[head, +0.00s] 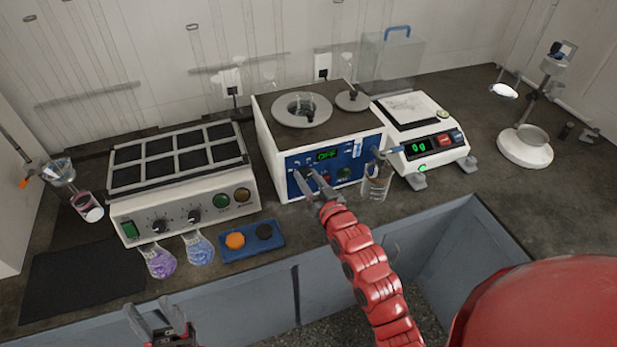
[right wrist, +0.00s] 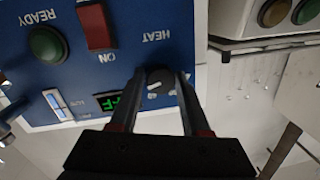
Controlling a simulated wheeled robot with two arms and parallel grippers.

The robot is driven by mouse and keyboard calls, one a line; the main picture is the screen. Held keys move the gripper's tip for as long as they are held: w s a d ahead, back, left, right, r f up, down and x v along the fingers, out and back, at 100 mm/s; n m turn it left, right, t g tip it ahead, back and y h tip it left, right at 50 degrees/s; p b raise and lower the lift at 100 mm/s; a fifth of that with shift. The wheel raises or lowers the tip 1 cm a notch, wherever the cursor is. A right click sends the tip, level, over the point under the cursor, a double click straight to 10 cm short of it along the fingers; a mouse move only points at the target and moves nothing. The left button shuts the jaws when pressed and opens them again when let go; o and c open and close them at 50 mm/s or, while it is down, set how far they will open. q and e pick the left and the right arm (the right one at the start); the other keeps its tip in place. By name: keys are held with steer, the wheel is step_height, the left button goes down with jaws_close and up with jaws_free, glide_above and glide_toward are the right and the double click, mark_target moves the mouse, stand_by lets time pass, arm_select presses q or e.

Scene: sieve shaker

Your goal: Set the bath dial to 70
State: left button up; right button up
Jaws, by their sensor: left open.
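The bath (head: 258,112) is a white box with a round opening on top and a blue front panel (head: 350,157). Its green display (head: 327,155) reads OFF, and the display also shows in the right wrist view (right wrist: 108,101). The black dial (right wrist: 160,76) sits under the HEAT label in the right wrist view, between the fingertips of my right gripper (right wrist: 161,82). Its setting is not readable. In the head view my right gripper (head: 309,183) is at the panel's lower left; whether its fingers press on the dial is unclear. My left gripper (head: 154,318) is open and empty.
A red switch (right wrist: 96,26) and green READY lamp (right wrist: 47,44) are on the panel. A beaker (head: 375,184) stands at the bath's right front, beside the balance (head: 425,150). Left are a shaker-like unit (head: 185,210), flasks (head: 159,261) and a blue tray (head: 251,253).

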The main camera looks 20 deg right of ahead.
steer(key=o, duration=0.4)
steer(key=shift+c, duration=0.2)
steer(key=s+d+r, duration=0.1)
steer(key=s+d, duration=0.1)
steer(key=s, duration=1.5)
steer(key=shift+s, duration=0.15)
